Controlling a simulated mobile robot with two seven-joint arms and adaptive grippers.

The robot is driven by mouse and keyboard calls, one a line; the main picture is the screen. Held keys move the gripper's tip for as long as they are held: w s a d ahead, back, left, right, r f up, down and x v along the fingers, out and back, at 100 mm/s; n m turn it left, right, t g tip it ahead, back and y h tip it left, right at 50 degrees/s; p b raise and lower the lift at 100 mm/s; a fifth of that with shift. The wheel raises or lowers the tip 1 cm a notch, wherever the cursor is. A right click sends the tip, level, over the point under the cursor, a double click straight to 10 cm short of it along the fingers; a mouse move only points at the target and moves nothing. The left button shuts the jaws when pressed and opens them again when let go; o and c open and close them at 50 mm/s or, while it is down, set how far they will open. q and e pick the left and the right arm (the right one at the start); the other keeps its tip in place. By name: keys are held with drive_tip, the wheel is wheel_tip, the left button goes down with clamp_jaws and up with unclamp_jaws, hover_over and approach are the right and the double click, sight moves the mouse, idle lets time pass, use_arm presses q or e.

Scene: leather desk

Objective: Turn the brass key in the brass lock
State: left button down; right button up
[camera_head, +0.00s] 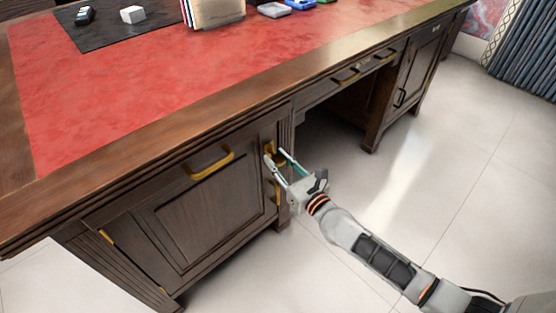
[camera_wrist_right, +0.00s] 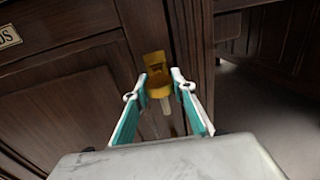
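The brass lock (camera_wrist_right: 153,60) is a small plate on the dark cabinet front. The brass key (camera_wrist_right: 159,86) seems to stick out of it towards me, with a paler piece hanging below. In the head view the brass lock (camera_head: 269,147) is small and partly covered by the fingers. My right gripper (camera_wrist_right: 160,82) has its fingertips apart, one on each side of the key, with narrow gaps; I cannot tell whether either touches. It also shows in the head view (camera_head: 275,154), reaching the cabinet from the right. My left gripper is not in view.
The wooden desk (camera_head: 140,190) has a red leather top holding a dark mat (camera_head: 105,28) and small items. A brass drawer handle (camera_head: 211,165) and another brass handle below the lock are close to the right gripper. The floor to the right is clear.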

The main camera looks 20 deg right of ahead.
drive_tip(key=shift+f+n, duration=0.15)
drive_tip(key=shift+n, duration=0.25)
drive_tip(key=shift+c, duration=0.4)
drive_tip(key=shift+d+n+b, duration=0.15)
drive_tip(key=shift+n+b, duration=0.4)
drive_tip(key=shift+n, duration=0.25)
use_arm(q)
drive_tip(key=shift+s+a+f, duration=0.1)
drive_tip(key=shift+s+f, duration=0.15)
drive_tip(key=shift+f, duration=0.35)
use_arm(e)
drive_tip(key=shift+n, duration=0.3)
